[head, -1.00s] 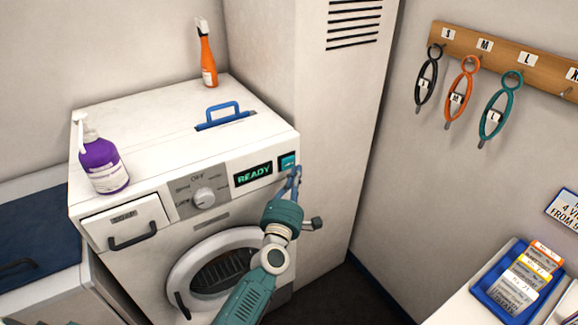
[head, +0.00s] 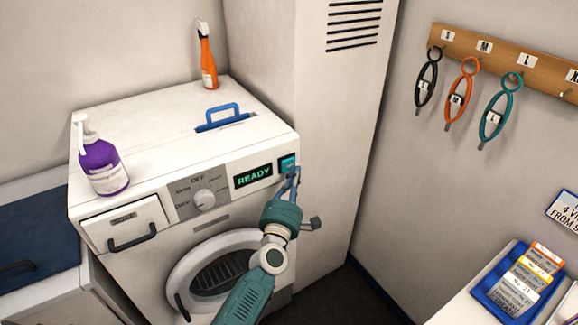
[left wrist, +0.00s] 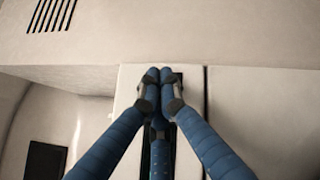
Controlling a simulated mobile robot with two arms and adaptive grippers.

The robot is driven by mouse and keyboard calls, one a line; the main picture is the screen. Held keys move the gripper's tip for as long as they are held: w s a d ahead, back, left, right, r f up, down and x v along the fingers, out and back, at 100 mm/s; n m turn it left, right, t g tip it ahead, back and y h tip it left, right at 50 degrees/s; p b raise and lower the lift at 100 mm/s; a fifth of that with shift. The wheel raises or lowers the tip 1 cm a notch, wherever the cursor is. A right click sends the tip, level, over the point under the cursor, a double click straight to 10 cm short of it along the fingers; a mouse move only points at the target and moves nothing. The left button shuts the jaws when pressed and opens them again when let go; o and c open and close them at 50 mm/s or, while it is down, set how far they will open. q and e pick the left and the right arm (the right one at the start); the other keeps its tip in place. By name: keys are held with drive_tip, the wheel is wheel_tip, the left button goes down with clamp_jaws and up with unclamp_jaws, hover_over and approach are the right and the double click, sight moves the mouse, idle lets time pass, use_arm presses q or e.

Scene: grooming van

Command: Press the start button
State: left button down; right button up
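The start button (head: 287,162) is a teal square at the right end of the white washing machine's control panel, beside the green READY display (head: 253,176). My left gripper (head: 294,172) is just in front of the button's lower right edge in the head view. Whether it touches the button cannot be told. My right gripper is not in view.
The dial (head: 204,198), a round door (head: 220,270) and a drawer handle (head: 131,238) are on the machine's front. A purple bottle (head: 103,165), an orange spray bottle (head: 208,62) and a blue handle (head: 222,116) are on top. A tall white cabinet (head: 330,130) stands right of it.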

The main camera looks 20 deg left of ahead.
use_arm(q)
drive_tip(key=shift+w+a, duration=0.1)
idle(0.5)
drive_tip(key=shift+w+a, duration=0.2)
drive_tip(key=shift+a, duration=0.1)
drive_tip(key=shift+w+a+b, duration=0.3)
drive_tip(key=shift+a+b, duration=0.05)
idle(1.0)
drive_tip(key=shift+s+d, duration=0.6)
drive_tip(key=shift+d, duration=0.1)
drive_tip(key=shift+d, duration=0.1)
drive_tip(key=shift+s+d+p, duration=0.35)
drive_tip(key=shift+s+d, duration=0.4)
drive_tip(key=shift+d, duration=0.2)
drive_tip(key=shift+s+d+p, duration=0.3)
drive_tip(key=shift+s+d, duration=0.45)
drive_tip(key=shift+d, duration=0.2)
